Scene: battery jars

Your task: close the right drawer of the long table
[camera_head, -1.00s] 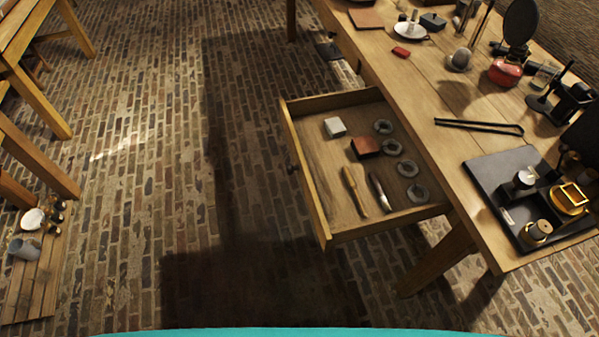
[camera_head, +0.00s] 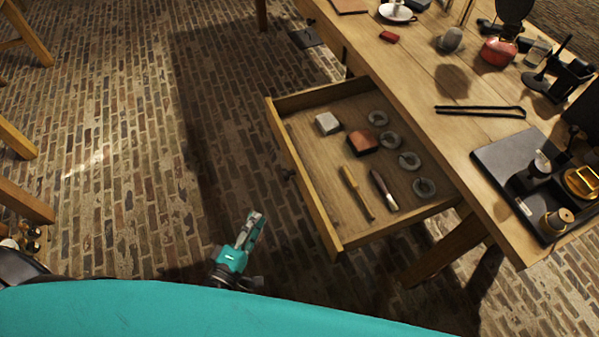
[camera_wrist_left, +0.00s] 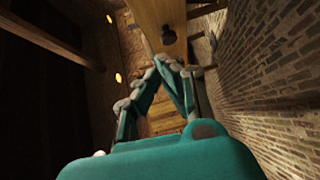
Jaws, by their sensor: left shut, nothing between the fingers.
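The drawer (camera_head: 304,178) of the long table (camera_head: 462,150) stands pulled out toward the left in the head view. A dark round knob (camera_head: 289,175) is on its front. Inside lie a pale block, a reddish-brown block, two slim handled tools and several grey rings. My left gripper (camera_head: 255,217) is low in front of the drawer, left of its near front corner and apart from it. Its fingers are shut and empty. In the left wrist view the shut fingers (camera_wrist_left: 168,62) point toward a wooden panel with a round knob (camera_wrist_left: 168,36). My right gripper is out of view.
A black tray (camera_head: 497,157) with small jars, black tongs (camera_head: 480,111) and a red vessel (camera_head: 500,50) stand on the tabletop. A table leg (camera_head: 436,248) stands below the drawer. The brick floor (camera_head: 130,190) in front is clear. Wooden furniture legs (camera_head: 22,200) show at left.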

